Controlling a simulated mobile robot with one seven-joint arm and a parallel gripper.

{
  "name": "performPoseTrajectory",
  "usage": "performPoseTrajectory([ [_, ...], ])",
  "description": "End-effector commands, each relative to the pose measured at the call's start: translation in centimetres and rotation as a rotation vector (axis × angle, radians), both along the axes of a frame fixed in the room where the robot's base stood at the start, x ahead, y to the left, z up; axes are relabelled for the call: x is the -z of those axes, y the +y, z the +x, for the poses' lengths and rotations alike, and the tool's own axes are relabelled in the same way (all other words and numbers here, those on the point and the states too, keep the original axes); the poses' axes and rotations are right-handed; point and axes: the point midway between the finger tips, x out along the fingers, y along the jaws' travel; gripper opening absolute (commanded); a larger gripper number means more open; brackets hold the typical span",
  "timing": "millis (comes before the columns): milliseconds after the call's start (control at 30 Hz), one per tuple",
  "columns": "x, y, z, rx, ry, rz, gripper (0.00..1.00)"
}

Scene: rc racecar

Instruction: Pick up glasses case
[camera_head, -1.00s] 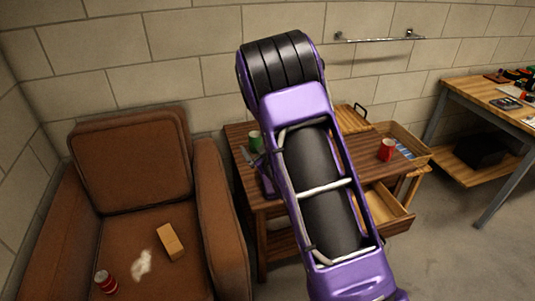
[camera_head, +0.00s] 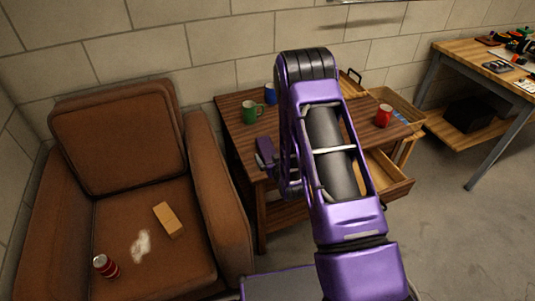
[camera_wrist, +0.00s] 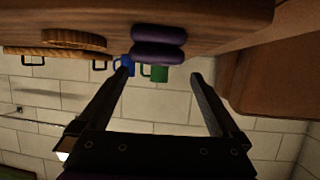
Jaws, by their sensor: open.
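The glasses case looks like a purple, rounded, two-part shape (camera_wrist: 158,43) in the wrist view. It lies on the brown wooden table, which shows upside down at the top of that picture. In the head view, a small purple shape on the table's left part (camera_head: 265,147) appears to be the case, close to my wrist. My gripper (camera_wrist: 161,74) is open and empty. Its two dark fingers point toward the table edge, with the case just beyond and between them, apart from the tips. My arm hides part of the table in the head view.
A green mug (camera_head: 249,112) and a blue mug (camera_head: 270,94) stand behind the case. A red mug (camera_head: 383,115) stands on the right. An open drawer (camera_head: 392,184) juts from the table front. A brown armchair (camera_head: 120,140) stands close on the left.

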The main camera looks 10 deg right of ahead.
Motion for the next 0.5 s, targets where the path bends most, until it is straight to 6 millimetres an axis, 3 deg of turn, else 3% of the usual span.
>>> performPoseTrajectory([
  [267, 1.0, 0.1, 2.0, 0.0, 0.001, -0.001, 1.0],
  [500, 2.9, -0.1, 5.0, -0.002, 0.0, -0.001, 1.0],
])
